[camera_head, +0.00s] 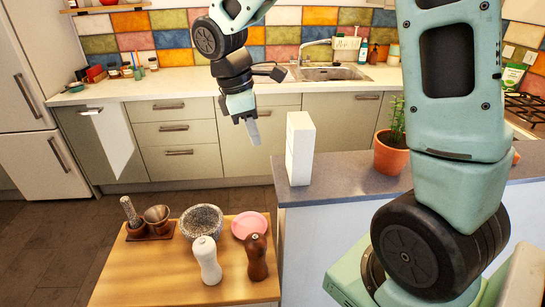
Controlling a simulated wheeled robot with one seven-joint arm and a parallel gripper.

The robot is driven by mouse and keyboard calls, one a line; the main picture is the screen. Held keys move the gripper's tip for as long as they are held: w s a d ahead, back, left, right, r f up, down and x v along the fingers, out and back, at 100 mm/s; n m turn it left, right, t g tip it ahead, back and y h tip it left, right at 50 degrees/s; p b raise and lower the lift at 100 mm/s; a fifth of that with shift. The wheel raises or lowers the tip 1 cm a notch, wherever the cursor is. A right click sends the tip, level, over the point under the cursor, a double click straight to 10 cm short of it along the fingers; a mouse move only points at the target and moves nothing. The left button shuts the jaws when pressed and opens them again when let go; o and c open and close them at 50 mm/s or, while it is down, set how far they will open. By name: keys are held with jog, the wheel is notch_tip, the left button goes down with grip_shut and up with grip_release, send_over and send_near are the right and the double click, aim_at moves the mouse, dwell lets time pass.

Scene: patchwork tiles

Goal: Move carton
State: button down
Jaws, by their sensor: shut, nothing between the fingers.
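A plain white carton (299,149) stands upright near the left end of the grey counter (338,178). My gripper (252,132) hangs from the arm to the left of the carton, pointing down, with its fingers together. In the picture, a gap shows between the fingers and the carton. How far apart they are in depth is hard to tell.
A potted plant (391,154) stands right of the carton. A wooden table (150,265) below holds a stone bowl (202,219), a pink bowl (249,224), a white mill (206,262) and a brown mill (257,258).

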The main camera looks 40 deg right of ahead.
aim_at(299, 149)
jog(key=s+d+f+p, duration=0.1)
jog(key=f, duration=0.1)
jog(key=s+d+f, duration=0.1)
jog(key=f, duration=0.1)
jog(key=s+d+f+p, duration=0.1)
jog(key=d+f, duration=0.1)
jog(key=f, duration=0.1)
jog(key=shift+p, duration=0.3)
jog(key=shift+s+d+f, duration=0.1)
jog(key=shift+s+d, duration=0.05)
jog(key=shift+d, duration=0.2)
